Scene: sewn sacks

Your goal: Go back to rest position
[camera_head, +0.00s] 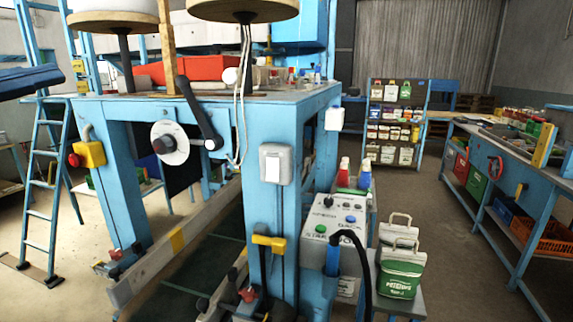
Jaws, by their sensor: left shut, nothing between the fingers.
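A white and green sack (401,273) stands upright on a small low table (405,301) right of the centre. A second white sack (398,231) stands close behind it, partly hidden. Both have handles on top. My right gripper is not seen.
A large blue machine frame (195,101) fills the left and middle. A grey control box (331,218) with buttons stands beside the sacks. A blue workbench (523,169) runs along the right. A shelf rack (395,122) stands behind. The floor (453,245) between sacks and bench is clear.

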